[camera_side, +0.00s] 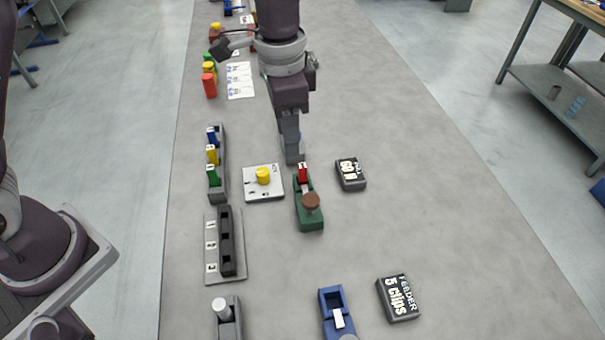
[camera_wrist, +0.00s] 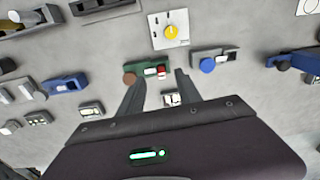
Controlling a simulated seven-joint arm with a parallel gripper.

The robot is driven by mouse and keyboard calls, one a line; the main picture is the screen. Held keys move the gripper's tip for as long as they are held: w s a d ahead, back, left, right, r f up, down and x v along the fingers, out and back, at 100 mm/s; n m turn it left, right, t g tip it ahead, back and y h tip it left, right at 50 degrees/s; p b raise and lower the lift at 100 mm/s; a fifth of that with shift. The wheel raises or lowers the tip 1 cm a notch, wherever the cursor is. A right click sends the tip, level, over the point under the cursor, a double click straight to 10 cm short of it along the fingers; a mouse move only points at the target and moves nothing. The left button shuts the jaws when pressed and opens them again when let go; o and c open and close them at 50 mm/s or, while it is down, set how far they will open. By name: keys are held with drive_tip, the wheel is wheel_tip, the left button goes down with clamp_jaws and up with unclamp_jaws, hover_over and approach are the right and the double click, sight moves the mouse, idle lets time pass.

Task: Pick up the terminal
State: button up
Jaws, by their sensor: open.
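A small red piece (camera_side: 302,171), which looks like the terminal, sits at the far end of a green carrier (camera_side: 312,219) with a brown round knob (camera_side: 311,200). In the wrist view the red piece (camera_wrist: 161,69) and the green carrier (camera_wrist: 141,69) lie just ahead of the fingertips. My gripper (camera_side: 292,161) points down, just behind the red piece in the side view. In the wrist view my gripper (camera_wrist: 160,77) has its two fingers apart with nothing held between them. I cannot tell its exact height above the carrier.
A white plate (camera_side: 275,194) with a yellow knob stands left of the green carrier. A dark labelled block (camera_side: 350,185) stands to its right. A rack (camera_side: 222,160) with coloured pieces is further left. A blue carrier (camera_side: 328,301) and a feeder block (camera_side: 405,311) are nearer the camera.

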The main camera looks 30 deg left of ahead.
sight(301, 166)
drive_tip(key=shift+m, duration=0.3)
drive_tip(key=f, duration=0.3)
drive_tip(key=w+d+f, duration=0.1)
drive_tip(key=f, duration=0.5)
drive_tip(key=shift+w+d+f, duration=0.25)
drive_tip(key=shift+w+f, duration=0.15)
clamp_jaws()
